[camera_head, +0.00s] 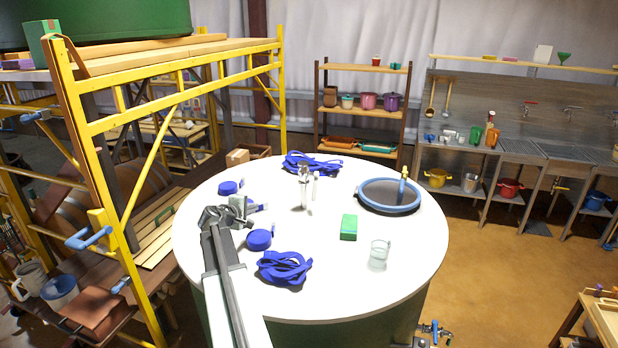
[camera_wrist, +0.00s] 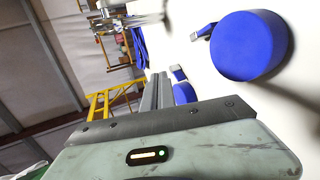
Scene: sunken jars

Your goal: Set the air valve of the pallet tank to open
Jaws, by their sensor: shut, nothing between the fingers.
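A large round tank with a white top (camera_head: 330,270) and a green side fills the middle of the head view. I cannot tell whether it is the pallet tank. An upright metal fitting (camera_head: 304,185) stands on its top; metal pipework (camera_wrist: 122,22) also shows at the top of the wrist view. Another metal fitting with blue parts (camera_head: 435,329) is low at the front right. Which one is the air valve, and its setting, is unclear. My gripper (camera_head: 250,207) is shut and empty above the white top's left side, apart from the upright fitting.
Blue round caps (camera_head: 260,240) (camera_wrist: 250,45) lie near my gripper. Blue straps (camera_head: 285,268), a green block (camera_head: 348,227), a glass jar (camera_head: 379,253) and a blue-rimmed hatch (camera_head: 388,196) are on the top. Yellow scaffolding (camera_head: 150,175) stands left; open floor lies right.

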